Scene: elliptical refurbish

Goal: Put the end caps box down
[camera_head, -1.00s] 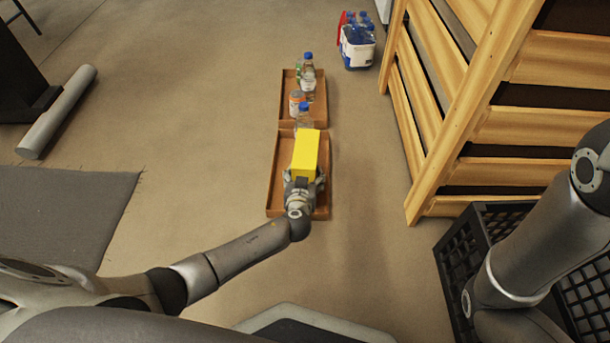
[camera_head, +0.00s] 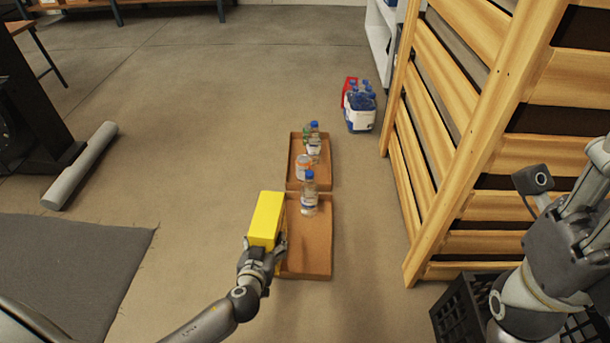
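The end caps box is a yellow box (camera_head: 267,217) in the middle of the head view. My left gripper (camera_head: 268,246) is shut on its near end and holds it at the left edge of the near wooden tray (camera_head: 318,262). The box overlaps the tray's left rim in the picture; I cannot tell how high it is above the floor. My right gripper (camera_head: 556,215) is at the right edge, away from the box, and its fingers seem spread with nothing between them.
A clear bottle (camera_head: 309,197) stands at the near tray's far end. The far tray (camera_head: 295,178) holds a jar (camera_head: 303,167) and bottles. A wooden slatted rack (camera_head: 420,190) and black crate (camera_head: 455,312) are at right. A bottle carrier (camera_head: 359,112) stands behind.

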